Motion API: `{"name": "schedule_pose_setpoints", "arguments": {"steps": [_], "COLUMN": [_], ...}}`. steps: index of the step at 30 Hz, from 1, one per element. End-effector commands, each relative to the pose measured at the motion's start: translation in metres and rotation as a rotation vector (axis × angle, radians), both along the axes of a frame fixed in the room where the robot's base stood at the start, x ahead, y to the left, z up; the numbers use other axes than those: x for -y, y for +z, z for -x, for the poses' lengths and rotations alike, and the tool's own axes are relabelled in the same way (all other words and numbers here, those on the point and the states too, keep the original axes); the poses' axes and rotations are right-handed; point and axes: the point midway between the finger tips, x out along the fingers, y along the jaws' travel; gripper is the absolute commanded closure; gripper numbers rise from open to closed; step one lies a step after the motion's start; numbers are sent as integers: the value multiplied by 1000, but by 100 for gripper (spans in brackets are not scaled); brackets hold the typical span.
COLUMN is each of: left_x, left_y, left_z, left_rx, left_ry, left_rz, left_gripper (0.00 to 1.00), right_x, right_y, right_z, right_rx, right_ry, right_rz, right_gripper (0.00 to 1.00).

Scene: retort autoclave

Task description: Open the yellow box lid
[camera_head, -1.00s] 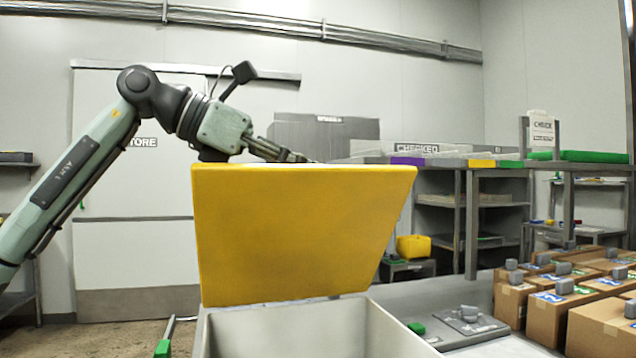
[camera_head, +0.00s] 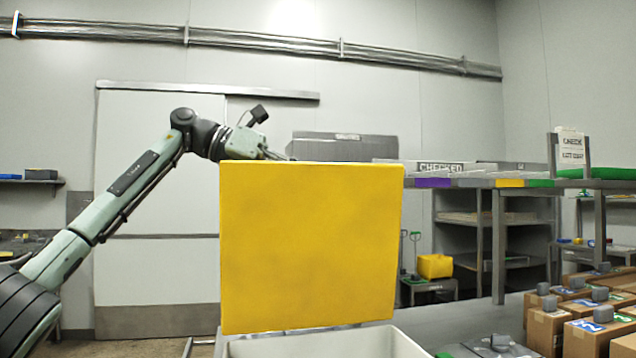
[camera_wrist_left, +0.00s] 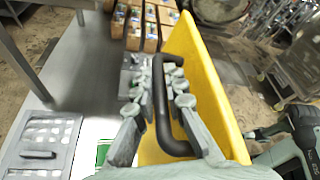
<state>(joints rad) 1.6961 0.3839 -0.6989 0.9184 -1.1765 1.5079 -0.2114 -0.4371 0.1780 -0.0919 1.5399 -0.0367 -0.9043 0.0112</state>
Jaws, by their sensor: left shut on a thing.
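The yellow lid (camera_head: 312,245) stands nearly upright at the back edge of a pale grey box (camera_head: 325,343), whose open top shows below it. My left gripper (camera_head: 287,158) is at the lid's top edge, its fingertips partly hidden behind the lid. In the left wrist view my left gripper (camera_wrist_left: 158,95) is shut on the black handle (camera_wrist_left: 163,125) of the yellow lid (camera_wrist_left: 208,85). The box's inside is mostly out of frame. My right gripper does not show in either view.
Cardboard boxes (camera_head: 590,335) stand on the grey counter at the right. A shelf unit (camera_head: 497,245) with a CHECKED sign stands behind, with a small yellow bin (camera_head: 435,266) near it. A sliding door (camera_head: 157,200) is behind my left arm.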

Motion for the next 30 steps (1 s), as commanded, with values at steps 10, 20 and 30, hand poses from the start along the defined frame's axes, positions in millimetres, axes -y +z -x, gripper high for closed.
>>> {"name": "schedule_pose_setpoints", "arguments": {"steps": [10, 20, 30], "left_x": [0, -1, -50], "left_y": [0, 0, 21], "left_z": [0, 0, 7], "left_rx": [1, 1, 3], "left_ry": [1, 1, 3], "left_rz": [-1, -1, 1], "left_gripper": [83, 80, 80], "right_x": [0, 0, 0], "right_y": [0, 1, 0], "right_z": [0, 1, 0], "right_rx": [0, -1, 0], "right_ry": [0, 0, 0], "right_rz": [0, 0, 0], "right_gripper": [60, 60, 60]}}
